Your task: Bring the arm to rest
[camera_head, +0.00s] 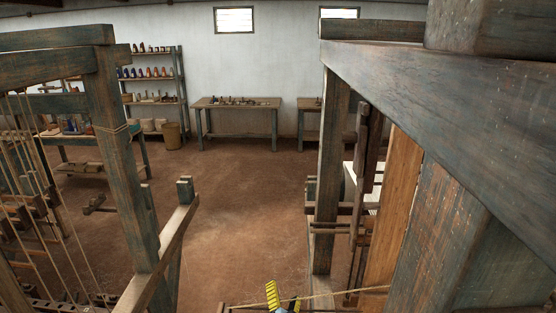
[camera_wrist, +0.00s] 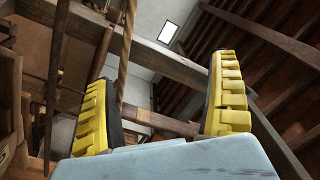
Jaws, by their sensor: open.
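My gripper (camera_head: 283,298) shows at the bottom edge of the head view, with yellow ribbed fingers; the rest of the arm is out of frame. In the wrist view my gripper (camera_wrist: 162,100) is open, its two yellow fingers wide apart and pointing up toward the roof. A tan rope (camera_wrist: 126,45) passes through the gap in the picture, close to the left finger. I cannot tell whether it touches or lies beyond it. In the head view a rope (camera_head: 345,294) runs from beside the gripper toward the right-hand loom frame. No object is gripped.
Worn blue-grey loom beams stand at left (camera_head: 120,170) and right (camera_head: 328,180), with a low rail (camera_head: 165,250) left of the gripper. Brown floor (camera_head: 240,200) between them is open. A workbench (camera_head: 237,104) and shelves (camera_head: 181,80) stand by the far wall. Wooden beams (camera_wrist: 165,62) cross the wrist view.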

